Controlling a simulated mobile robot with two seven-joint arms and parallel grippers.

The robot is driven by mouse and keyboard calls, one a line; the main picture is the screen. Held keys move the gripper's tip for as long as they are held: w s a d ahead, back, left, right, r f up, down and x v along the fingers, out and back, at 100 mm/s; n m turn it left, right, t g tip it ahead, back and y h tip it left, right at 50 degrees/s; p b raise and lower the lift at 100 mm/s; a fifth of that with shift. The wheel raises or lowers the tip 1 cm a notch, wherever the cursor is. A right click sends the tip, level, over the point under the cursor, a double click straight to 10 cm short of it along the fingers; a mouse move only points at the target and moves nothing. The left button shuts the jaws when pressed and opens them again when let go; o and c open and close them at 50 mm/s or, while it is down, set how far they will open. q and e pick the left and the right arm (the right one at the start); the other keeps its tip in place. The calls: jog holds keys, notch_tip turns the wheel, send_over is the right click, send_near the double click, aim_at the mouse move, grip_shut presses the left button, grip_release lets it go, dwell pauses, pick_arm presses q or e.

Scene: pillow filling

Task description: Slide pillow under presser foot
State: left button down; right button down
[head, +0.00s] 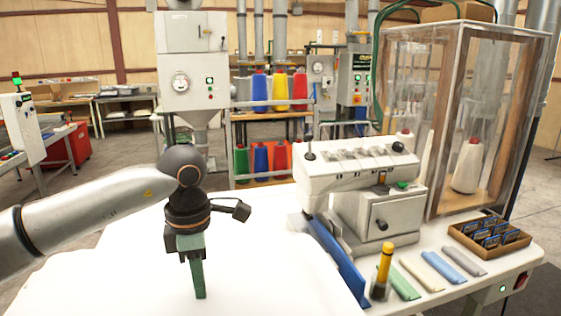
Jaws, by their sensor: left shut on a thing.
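The white pillow (110,275) lies as a large, smooth, bright shape across the lower left of the head view. Its right side comes close to a blue guide strip (337,262) at the sewing machine (378,212). My left gripper (199,292) points down with its green fingers shut on the pillow, well to the left of the machine. The fingertips meet the white surface, and the exact grip is hard to see. I cannot make out the presser foot. My right gripper is not in view.
A yellow-topped tool (383,265) stands at the table's front, beside several flat coloured strips (440,267). A wooden tray (490,238) with small blue packs sits at the right. A clear cabinet (462,120) with thread cones stands behind it.

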aim_at(223, 292)
pick_arm(q)
jog(key=shift+w+d+f+p, duration=0.1)
jog(key=shift+w+d+p, duration=0.05)
jog(key=shift+d, duration=0.45)
jog(key=shift+w+d+f+p, duration=0.1)
jog(key=shift+w+d+p, duration=0.1)
jog(key=shift+d, duration=0.4)
jog(key=shift+w+d+f+p, duration=0.1)
jog(key=shift+w+d, duration=0.05)
jog(key=shift+d, duration=0.45)
notch_tip(223, 292, up, 6)
jog(key=p, duration=0.4)
jog(key=shift+w+f, duration=0.1)
jog(key=shift+w, duration=0.05)
notch_tip(223, 292, up, 3)
jog(key=shift+f+p, duration=0.2)
jog(key=shift+p, duration=0.35)
